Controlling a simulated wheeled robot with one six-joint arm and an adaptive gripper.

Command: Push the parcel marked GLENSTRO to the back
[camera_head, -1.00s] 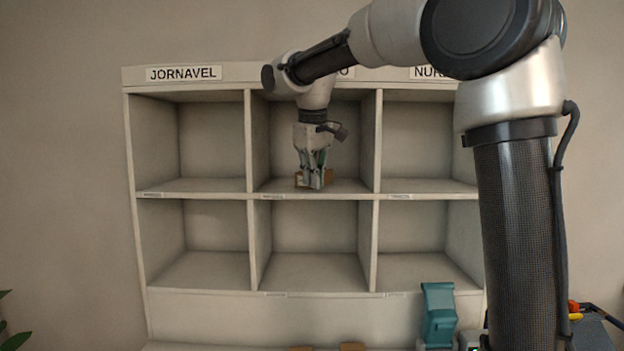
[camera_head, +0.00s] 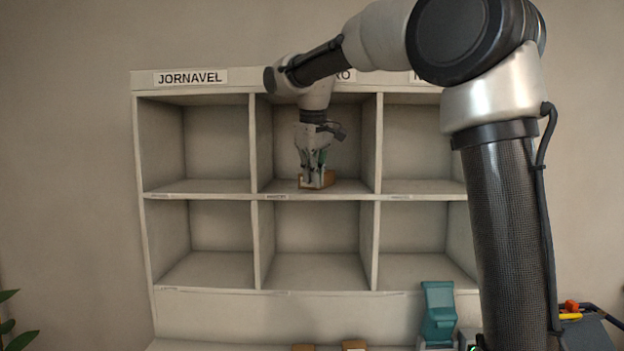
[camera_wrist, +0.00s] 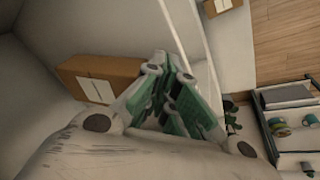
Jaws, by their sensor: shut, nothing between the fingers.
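A brown cardboard parcel (camera_head: 329,178) sits on the floor of the upper middle compartment, near its front edge. In the wrist view the parcel (camera_wrist: 84,72) shows a white label on one face; I cannot read its print. My gripper (camera_head: 314,184) is shut and empty, pointing down at the front of that compartment. It overlaps part of the parcel in the head view. In the wrist view my gripper (camera_wrist: 166,70) is beside the parcel; whether they touch I cannot tell. The sign above this compartment is mostly hidden by my arm, only its end showing.
The pale shelf (camera_head: 256,240) has upright dividers beside the compartment. The compartments seen around it look empty. Below are the tops of two brown boxes (camera_head: 303,348) (camera_head: 354,346) and a teal object (camera_head: 438,312). A dark cart (camera_wrist: 292,115) shows in the wrist view.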

